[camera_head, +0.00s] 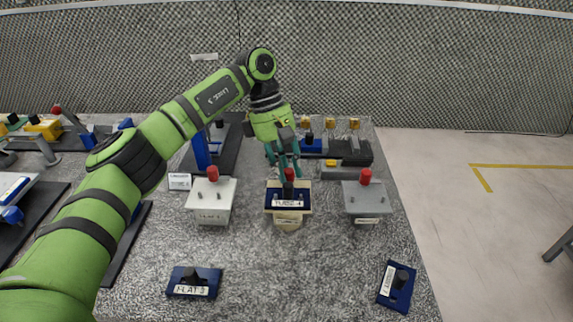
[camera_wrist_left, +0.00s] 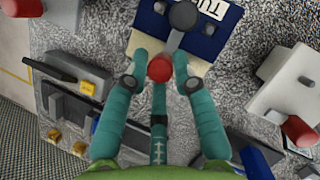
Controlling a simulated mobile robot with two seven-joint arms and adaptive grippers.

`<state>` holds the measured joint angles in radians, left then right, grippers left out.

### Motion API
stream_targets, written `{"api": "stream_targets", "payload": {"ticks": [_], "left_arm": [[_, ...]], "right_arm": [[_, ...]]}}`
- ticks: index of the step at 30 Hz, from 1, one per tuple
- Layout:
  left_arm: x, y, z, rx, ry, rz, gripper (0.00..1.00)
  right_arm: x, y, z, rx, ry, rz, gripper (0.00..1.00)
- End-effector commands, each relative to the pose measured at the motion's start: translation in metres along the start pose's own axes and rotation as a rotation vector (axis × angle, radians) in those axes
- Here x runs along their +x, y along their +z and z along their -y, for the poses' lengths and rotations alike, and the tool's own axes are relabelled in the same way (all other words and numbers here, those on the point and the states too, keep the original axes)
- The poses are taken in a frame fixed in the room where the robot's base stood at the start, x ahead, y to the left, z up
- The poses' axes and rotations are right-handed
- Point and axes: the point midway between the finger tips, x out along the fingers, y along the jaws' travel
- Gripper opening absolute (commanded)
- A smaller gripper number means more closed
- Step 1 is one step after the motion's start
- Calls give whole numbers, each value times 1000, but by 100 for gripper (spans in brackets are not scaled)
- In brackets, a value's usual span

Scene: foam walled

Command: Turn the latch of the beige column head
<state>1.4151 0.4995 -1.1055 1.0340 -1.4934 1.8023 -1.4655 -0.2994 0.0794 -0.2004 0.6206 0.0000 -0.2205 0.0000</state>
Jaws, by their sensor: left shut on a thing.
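The beige column head (camera_head: 288,222) stands in the middle of the table. A dark blue plate (camera_head: 274,199) with a white label and a black knob lies on it; the plate also shows in the wrist view (camera_wrist_left: 206,46). The latch has a red knob (camera_head: 289,174) at the back of the head; in the wrist view, the red knob (camera_wrist_left: 160,68) sits between the teal fingers. My left gripper (camera_head: 284,164) reaches down from behind and is shut on this knob. The fingers hide part of the latch. My right gripper is not in view.
A white column head (camera_head: 211,203) stands to the left and a grey one (camera_head: 367,199) to the right, each with a red knob. Two labelled blue plates (camera_head: 193,283) (camera_head: 407,291) lie in front. Dark fixtures (camera_head: 345,152) stand behind. The front middle is clear.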

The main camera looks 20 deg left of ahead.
Motion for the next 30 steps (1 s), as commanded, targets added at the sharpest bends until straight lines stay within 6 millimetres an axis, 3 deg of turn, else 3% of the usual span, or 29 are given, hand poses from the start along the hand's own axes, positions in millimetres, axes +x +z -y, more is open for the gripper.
{"api": "stream_targets", "payload": {"ticks": [20, 21, 22, 30], "left_arm": [[3, 3, 1, 69, -38, 7, 0], [3, 2, 2, 68, -38, 7, 31], [3, 2, 2, 68, -39, 7, 43], [2, 1, 1, 64, -33, 3, 46]], "right_arm": [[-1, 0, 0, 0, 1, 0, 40], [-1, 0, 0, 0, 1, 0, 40], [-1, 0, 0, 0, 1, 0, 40], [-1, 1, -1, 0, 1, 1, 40]]}}
